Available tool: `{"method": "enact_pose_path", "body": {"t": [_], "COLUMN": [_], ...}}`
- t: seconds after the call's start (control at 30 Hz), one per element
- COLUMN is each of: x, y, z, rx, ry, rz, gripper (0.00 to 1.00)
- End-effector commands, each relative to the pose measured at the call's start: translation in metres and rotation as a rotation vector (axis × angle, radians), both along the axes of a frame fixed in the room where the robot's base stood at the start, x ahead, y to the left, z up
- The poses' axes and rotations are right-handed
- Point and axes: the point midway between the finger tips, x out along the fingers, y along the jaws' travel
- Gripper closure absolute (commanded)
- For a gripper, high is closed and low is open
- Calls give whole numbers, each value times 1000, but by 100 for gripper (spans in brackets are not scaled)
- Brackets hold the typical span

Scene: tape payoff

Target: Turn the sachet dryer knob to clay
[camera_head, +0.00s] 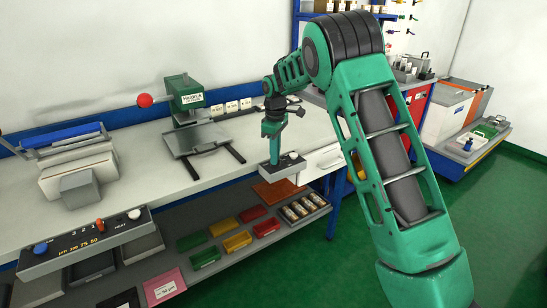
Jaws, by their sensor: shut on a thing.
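A small grey control box (283,173), which I take to be the sachet dryer, sits at the front edge of the white workbench, right of the middle. A small dark knob shows at the right of its top. My green gripper (274,157) points straight down onto the left part of the box top. It is shut on a knob there, which the fingers hide. The knob's pointer and any clay mark cannot be read at this size.
A flat grey plate with black rails (196,139) and a green press with a red ball lever (187,92) stand left of my gripper. A control panel (90,240) is at front left. Colored bins (237,241) fill the shelf below.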

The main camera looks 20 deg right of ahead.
Motion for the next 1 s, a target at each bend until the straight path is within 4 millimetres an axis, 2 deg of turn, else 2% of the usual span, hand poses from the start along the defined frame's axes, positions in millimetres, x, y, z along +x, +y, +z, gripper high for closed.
{"method": "enact_pose_path", "body": {"t": [0.4,0.97,1.0], "x": [2,2,2], "y": [-1,-2,-2], "z": [2,2,2], "rx": [-1,-1,-2], "ry": [-5,-8,-7], "rz": [186,212,212], "gripper": [100,100,84]}}
